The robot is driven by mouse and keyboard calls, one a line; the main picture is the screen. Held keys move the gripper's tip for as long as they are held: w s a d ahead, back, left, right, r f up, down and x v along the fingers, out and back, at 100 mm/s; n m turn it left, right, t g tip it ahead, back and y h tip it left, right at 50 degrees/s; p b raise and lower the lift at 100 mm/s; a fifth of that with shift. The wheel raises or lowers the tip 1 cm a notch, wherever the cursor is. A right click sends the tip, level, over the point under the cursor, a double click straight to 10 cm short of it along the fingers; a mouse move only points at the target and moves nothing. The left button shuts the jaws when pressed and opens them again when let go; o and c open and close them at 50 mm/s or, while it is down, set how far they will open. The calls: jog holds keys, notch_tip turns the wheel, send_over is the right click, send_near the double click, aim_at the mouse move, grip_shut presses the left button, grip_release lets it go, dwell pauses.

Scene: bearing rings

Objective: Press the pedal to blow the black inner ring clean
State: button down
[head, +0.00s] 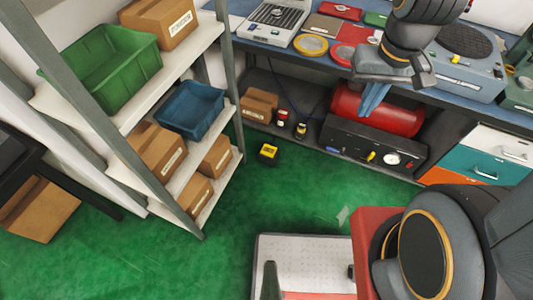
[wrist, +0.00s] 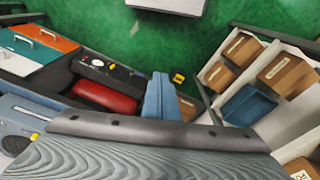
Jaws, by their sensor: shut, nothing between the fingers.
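The pedal (head: 268,152) is a small black box with a yellow top on the green floor, between the shelf rack and the workbench. It also shows in the wrist view (wrist: 178,78), small and just beyond my fingertips. My gripper (head: 370,106) hangs at the bench's front edge, in front of the red tank, with its blue fingers shut and empty. In the wrist view the two fingers (wrist: 160,84) lie side by side, pointing toward the floor. My gripper is well above and to the right of the pedal, apart from it. I cannot make out the black inner ring for certain.
The workbench (head: 258,38) carries a yellow ring (head: 311,45), red trays and machines. Its lower shelf holds a red tank (head: 376,110), a black panel box (head: 372,150) and small cans. A shelf rack (head: 190,185) with bins stands left. The green floor before the pedal is clear.

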jog(key=w+a+f+n+t+b, duration=0.1)
jog(key=w+f+n+t+b, duration=0.3)
jog(key=w+f+b, duration=1.4)
jog(key=n+y+b, duration=0.7)
jog(key=n+b, duration=0.8)
jog(key=b, duration=1.9)
send_over(270, 151)
notch_tip(270, 151, down, 58)
jog(key=shift+r, duration=0.1)
jog(key=shift+d, duration=0.1)
notch_tip(270, 151, down, 8)
jog(key=b, duration=0.5)
jog(key=shift+r+b, duration=0.2)
jog(key=shift+b, duration=0.2)
jog(key=shift+f, duration=0.6)
